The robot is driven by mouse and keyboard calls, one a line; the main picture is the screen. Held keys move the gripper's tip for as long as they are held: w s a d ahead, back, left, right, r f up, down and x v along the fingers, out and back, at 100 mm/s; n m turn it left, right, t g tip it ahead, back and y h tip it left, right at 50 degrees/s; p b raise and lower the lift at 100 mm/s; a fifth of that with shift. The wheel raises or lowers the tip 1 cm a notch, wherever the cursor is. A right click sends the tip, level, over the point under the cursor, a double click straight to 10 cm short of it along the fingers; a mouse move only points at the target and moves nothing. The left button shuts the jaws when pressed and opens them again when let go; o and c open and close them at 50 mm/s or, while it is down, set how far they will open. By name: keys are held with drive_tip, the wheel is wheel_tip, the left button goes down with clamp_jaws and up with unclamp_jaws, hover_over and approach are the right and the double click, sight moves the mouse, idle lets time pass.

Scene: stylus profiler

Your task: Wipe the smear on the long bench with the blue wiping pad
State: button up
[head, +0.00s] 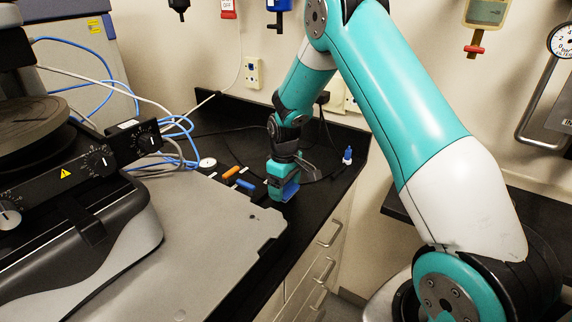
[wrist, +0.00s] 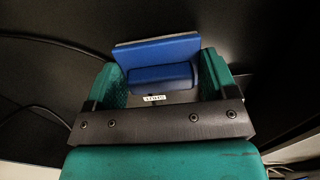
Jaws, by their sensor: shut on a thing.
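My gripper (head: 281,190) reaches down over the black long bench (head: 333,187), near the grey instrument's right corner. It is shut on the blue wiping pad (head: 291,190). In the wrist view the blue pad (wrist: 160,58) sits between the two green fingers of my gripper (wrist: 165,85), its flat plate facing away from the palm. I cannot tell whether the pad touches the bench. No smear can be made out in either view; the arm and pad may hide it.
The grey instrument base (head: 190,225) fills the left. An orange-handled item (head: 231,172) and a blue-handled item (head: 246,184) lie left of my gripper. A small blue-capped bottle (head: 347,156) stands near the bench's right end. Black cables lie behind.

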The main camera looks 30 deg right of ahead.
drive_tip(key=shift+s+r+p, duration=0.1)
drive_tip(key=shift+r+p, duration=0.2)
drive_tip(key=shift+r, duration=0.55)
drive_tip(key=shift+a+r+p, duration=0.1)
drive_tip(key=shift+r+p, duration=1.65)
drive_tip(key=shift+r, duration=0.65)
